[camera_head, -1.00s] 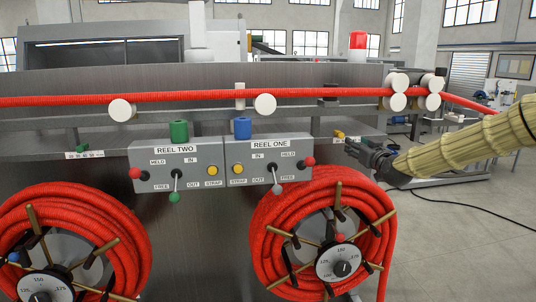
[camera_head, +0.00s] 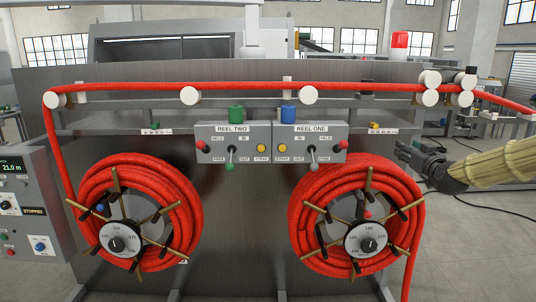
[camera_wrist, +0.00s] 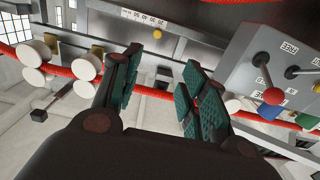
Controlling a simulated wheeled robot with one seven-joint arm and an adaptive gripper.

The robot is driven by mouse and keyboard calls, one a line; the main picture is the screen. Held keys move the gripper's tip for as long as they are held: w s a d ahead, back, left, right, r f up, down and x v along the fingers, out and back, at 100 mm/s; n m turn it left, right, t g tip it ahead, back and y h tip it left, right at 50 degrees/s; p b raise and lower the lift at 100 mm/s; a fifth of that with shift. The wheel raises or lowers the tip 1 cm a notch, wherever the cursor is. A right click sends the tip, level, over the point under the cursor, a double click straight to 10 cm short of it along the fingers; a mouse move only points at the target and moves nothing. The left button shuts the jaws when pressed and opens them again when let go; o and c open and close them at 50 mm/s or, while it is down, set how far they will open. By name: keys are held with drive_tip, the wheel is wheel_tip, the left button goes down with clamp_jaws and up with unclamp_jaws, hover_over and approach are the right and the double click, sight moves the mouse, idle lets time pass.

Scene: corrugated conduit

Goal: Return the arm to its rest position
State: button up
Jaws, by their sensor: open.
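My gripper (camera_head: 408,157) is at the right in the head view, in front of the machine's right end, with the arm reaching in from the right edge. In the wrist view my gripper (camera_wrist: 160,95) shows its two green-padded fingers spread apart with nothing between them. It is to the right of the reel one control box (camera_head: 313,140) and above and right of the reel one coil (camera_head: 318,200), apart from both. The control box also shows at the right in the wrist view (camera_wrist: 240,68).
Red conduit (camera_head: 240,86) runs along the top over white rollers (camera_head: 308,95) and through the roller cluster (camera_head: 430,88) near my gripper. A reel two coil (camera_head: 180,200) hangs at left, with a control panel (camera_head: 30,200) reading STOPPED beside it. Open floor (camera_head: 480,255) lies at right.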

drive_tip(key=s+a+f+g, duration=0.1)
drive_tip(key=a+f, duration=0.2)
drive_tip(key=f, duration=0.5)
drive_tip(key=s+a+f+g+y, duration=0.15)
drive_tip(key=a+f, duration=0.25)
drive_tip(key=f, duration=0.4)
drive_tip(key=s+a+f+g+h, duration=0.1)
drive_tip(key=s+a+f+g, duration=0.15)
drive_tip(key=f, duration=0.55)
drive_tip(key=s+a+f+g, duration=0.2)
drive_tip(key=s+a+f, duration=0.3)
drive_tip(key=f, duration=0.4)
drive_tip(key=s+a+f+g, duration=0.1)
drive_tip(key=s+a+f, duration=0.2)
drive_tip(key=s+f, duration=0.5)
drive_tip(key=s+a+f+g+b, duration=0.1)
drive_tip(key=s+a+f+g, duration=0.1)
drive_tip(key=s+f, duration=0.65)
drive_tip(key=s+a+f+g, duration=0.2)
drive_tip(key=s+f+g, duration=0.1)
drive_tip(key=s+f, duration=0.55)
drive_tip(key=s+f+g, duration=0.2)
drive_tip(key=s+f, duration=0.1)
drive_tip(key=s, duration=1)
drive_tip(key=s+a+f+g, duration=0.1)
drive_tip(key=s+f+g, duration=0.1)
drive_tip(key=s, duration=1.1)
drive_tip(key=shift+a+f+m+g+h+b, duration=0.25)
drive_tip(key=shift+f+m+g+h+b, duration=0.1)
drive_tip(key=shift+f+g+h, duration=0.15)
